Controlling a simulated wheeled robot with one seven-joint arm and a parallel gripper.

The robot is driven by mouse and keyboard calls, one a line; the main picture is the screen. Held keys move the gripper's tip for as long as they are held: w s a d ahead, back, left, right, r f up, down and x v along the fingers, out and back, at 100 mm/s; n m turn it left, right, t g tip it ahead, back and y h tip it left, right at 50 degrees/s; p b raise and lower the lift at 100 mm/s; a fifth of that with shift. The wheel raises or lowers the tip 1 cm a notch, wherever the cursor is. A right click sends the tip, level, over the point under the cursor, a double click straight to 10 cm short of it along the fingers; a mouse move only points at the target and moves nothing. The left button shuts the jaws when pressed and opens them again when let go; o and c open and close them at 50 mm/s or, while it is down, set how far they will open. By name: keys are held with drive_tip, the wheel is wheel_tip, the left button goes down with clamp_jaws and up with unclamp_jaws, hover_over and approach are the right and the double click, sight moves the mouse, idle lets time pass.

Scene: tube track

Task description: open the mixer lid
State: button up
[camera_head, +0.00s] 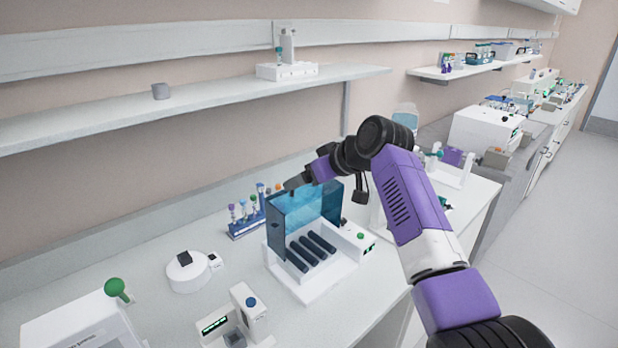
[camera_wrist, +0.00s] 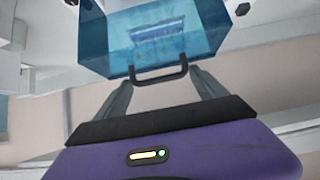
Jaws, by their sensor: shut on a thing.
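The mixer (camera_head: 318,272) is a white unit on the bench with several dark rollers and a green button on its right side. Its lid (camera_head: 293,212) is a see-through blue cover, raised and standing steeply above the rollers. In the wrist view the blue lid (camera_wrist: 160,38) fills the top middle, with a dark handle (camera_wrist: 158,74) on its edge. My gripper (camera_head: 291,187) is at the lid's top edge in the head view. In the wrist view my gripper's fingers (camera_wrist: 160,80) are at the two sides of the handle, shut on it.
A rack of coloured tubes (camera_head: 250,212) stands behind the mixer to the left. A round white device (camera_head: 187,272) and a small white instrument (camera_head: 238,318) stand left and in front. A wall shelf (camera_head: 200,100) runs above. The bench between these has clear patches.

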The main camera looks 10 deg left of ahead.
drive_tip(key=o, duration=1.7)
drive_tip(key=shift+a+r, duration=0.1)
drive_tip(key=shift+r, duration=0.15)
drive_tip(key=o, duration=0.3)
drive_tip(key=shift+f, duration=0.1)
drive_tip(key=b+v, duration=0.2)
drive_tip(key=v, duration=0.6)
drive_tip(key=shift+w, duration=0.1)
